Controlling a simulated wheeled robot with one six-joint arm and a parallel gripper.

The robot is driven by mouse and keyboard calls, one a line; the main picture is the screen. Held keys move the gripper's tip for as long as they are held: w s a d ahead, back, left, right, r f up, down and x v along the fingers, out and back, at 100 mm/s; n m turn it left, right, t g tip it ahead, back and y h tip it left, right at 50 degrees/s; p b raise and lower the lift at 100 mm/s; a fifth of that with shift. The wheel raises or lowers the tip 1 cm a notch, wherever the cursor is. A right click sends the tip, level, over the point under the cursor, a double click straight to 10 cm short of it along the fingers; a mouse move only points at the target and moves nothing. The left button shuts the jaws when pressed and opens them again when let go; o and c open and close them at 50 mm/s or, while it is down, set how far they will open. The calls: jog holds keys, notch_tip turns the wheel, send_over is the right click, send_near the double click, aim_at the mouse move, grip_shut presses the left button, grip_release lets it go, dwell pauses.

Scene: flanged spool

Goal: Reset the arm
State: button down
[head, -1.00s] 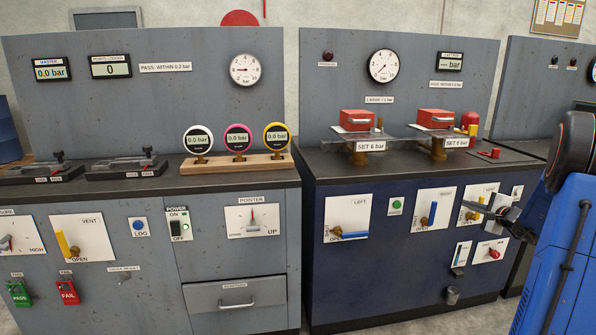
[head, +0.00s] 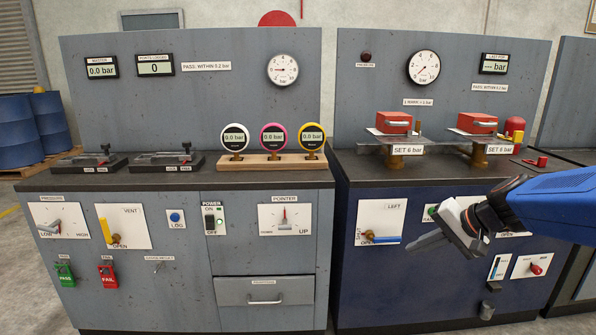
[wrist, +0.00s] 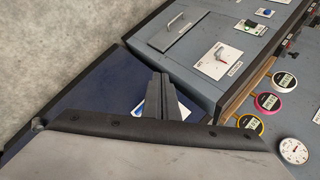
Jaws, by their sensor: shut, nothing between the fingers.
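My gripper (head: 432,240) is in front of the blue right cabinet in the head view, its fingers pointing left and slightly down. Its grey fingers also show in the wrist view (wrist: 161,98), pressed together with nothing between them. My blue arm (head: 560,205) comes in from the right edge. The gripper partly covers the panels on the right cabinet's front. The LEFT panel (head: 377,221) with its blue lever lies just left of the fingertips in the head view. I cannot tell how far the fingertips are from the cabinet face.
The right bench top carries two red boxes (head: 391,122) (head: 478,123) above SET 6 bar labels. The left bench (head: 180,178) holds three gauges in a wooden stand (head: 270,163). Blue barrels (head: 20,133) stand at the far left. The floor at left is clear.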

jog(key=s+f+n+h, duration=0.2)
jog(key=s+n+h, duration=0.1)
jog(key=s, duration=0.8)
jog(key=s+a+f+n+g+h, duration=0.1)
jog(key=s+f+n+h, duration=0.1)
jog(key=s, duration=1)
jog(key=shift+s+f+n+g+h, duration=0.35)
jog(key=shift+f+n, duration=0.2)
jog(key=shift+n, duration=0.45)
jog(key=shift+w, duration=0.1)
